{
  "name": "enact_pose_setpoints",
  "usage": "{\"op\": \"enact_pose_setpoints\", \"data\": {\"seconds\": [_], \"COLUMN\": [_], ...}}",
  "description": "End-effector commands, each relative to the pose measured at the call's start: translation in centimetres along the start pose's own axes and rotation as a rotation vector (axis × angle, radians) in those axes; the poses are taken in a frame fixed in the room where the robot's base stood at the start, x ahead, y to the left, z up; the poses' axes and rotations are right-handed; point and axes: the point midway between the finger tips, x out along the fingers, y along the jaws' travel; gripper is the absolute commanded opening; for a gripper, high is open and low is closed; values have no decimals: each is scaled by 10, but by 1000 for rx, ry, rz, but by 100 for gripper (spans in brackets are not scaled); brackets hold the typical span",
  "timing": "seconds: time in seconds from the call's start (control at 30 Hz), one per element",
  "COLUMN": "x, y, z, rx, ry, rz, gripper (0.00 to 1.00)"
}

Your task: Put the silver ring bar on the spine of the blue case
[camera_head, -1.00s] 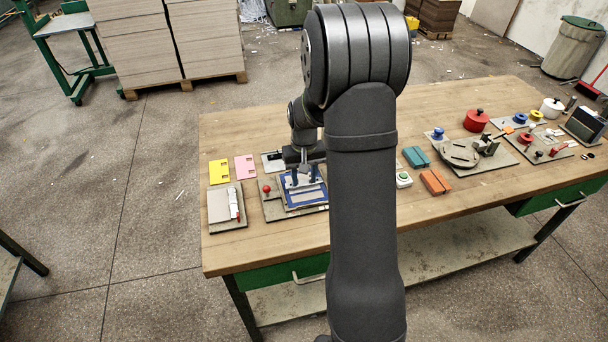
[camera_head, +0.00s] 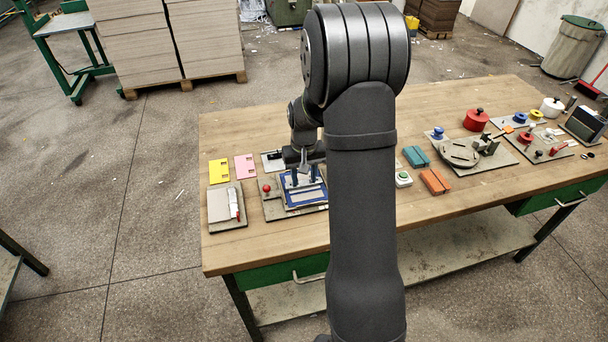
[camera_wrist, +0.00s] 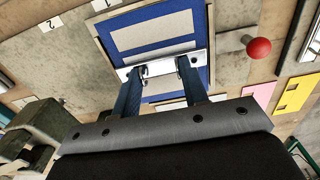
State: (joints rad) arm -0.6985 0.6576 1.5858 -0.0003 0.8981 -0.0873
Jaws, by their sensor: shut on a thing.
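The blue case (camera_head: 318,200) lies open on a grey fixture board on the bench, with pale grey panels inside its blue border. It also fills the upper middle of the wrist view (camera_wrist: 160,41). My gripper (camera_head: 299,184) is over the case's spine area, pointing down. In the wrist view my gripper (camera_wrist: 160,72) is shut on the silver ring bar (camera_wrist: 200,59), which lies crosswise over the blue strip between the panels. I cannot tell whether the bar touches the spine. My arm hides part of the board to the right in the head view.
A red ball knob (camera_head: 266,188) stands beside the case and shows close by in the wrist view (camera_wrist: 258,48). A board with a grey sheet (camera_head: 218,206), a yellow card (camera_head: 219,171) and a pink card (camera_head: 245,167) lie to the left. A green button (camera_head: 403,179) is to the right.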

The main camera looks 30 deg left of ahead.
Motion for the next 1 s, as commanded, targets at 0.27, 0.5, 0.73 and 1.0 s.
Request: {"op": "enact_pose_setpoints", "data": {"seconds": [0.27, 0.5, 0.73, 1.0], "x": [6, 7, 7, 9], "y": [0, 0, 0, 0], "z": [0, 0, 0, 0], "rx": [0, 0, 0, 0], "ry": [0, 0, 0, 0], "rz": [0, 0, 0, 0], "gripper": [18, 18, 18, 18]}}
